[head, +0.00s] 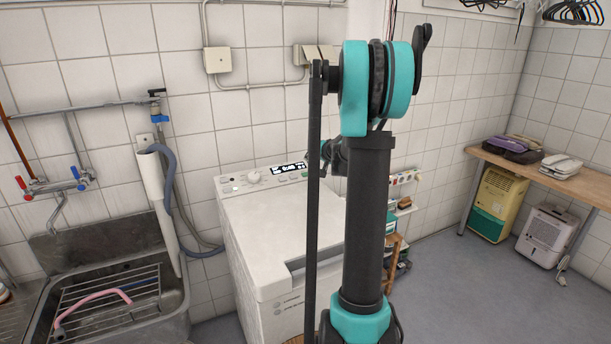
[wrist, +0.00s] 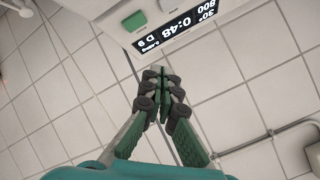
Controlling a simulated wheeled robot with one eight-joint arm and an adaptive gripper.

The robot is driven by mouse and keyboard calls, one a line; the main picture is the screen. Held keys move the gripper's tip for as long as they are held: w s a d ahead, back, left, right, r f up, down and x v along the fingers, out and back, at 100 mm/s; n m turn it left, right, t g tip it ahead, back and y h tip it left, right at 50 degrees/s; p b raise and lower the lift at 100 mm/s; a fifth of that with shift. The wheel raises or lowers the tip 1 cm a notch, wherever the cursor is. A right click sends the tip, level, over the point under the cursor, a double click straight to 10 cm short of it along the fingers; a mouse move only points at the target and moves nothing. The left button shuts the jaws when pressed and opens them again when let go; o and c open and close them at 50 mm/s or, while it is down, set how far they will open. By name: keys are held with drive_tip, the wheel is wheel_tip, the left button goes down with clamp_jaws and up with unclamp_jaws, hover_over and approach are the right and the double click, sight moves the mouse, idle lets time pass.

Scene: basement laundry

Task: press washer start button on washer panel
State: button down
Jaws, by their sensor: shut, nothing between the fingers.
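The white top-loading washer (head: 265,228) stands against the tiled wall, with its panel along the back edge. The panel has a knob (head: 253,177), small buttons and a lit display (head: 289,169). In the wrist view the display (wrist: 175,28) reads 0:48, with a green button (wrist: 134,21) beside it and a grey button (wrist: 167,5) above. I cannot read a label on the green button. My gripper (wrist: 160,72) is shut and empty, its fingertips below the display in the picture and apart from the green button.
A metal sink (head: 120,290) with a wire rack stands left of the washer, and a grey hose (head: 178,205) hangs between them. Right of my arm is a small shelf with items (head: 403,205). A wooden table (head: 550,178) stands far right. Open floor (head: 450,290) lies between.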

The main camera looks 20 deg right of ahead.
drive_tip(key=shift+w+a+f, duration=0.1)
drive_tip(key=shift+w+f, duration=0.15)
drive_tip(key=shift+f, duration=0.6)
drive_tip(key=shift+w+d+f, duration=0.1)
drive_tip(key=shift+w+f, duration=0.15)
drive_tip(key=shift+f, duration=0.6)
drive_tip(key=shift+w+a+f, duration=0.1)
drive_tip(key=shift+w+f, duration=0.15)
drive_tip(key=shift+f, duration=0.6)
drive_tip(key=shift+f, duration=0.15)
drive_tip(key=shift+w+f, duration=0.1)
drive_tip(key=shift+f, duration=0.15)
drive_tip(key=shift+w+f, duration=0.1)
drive_tip(key=shift+f, duration=0.25)
idle(0.4)
drive_tip(key=shift+s+r, duration=0.25)
drive_tip(key=shift+r, duration=0.5)
drive_tip(key=shift+s+r, duration=0.2)
drive_tip(key=shift+r, duration=0.6)
drive_tip(key=shift+s+r, duration=0.25)
drive_tip(key=shift+r, duration=0.6)
drive_tip(key=shift+s+r, duration=0.2)
drive_tip(key=shift+r, duration=0.6)
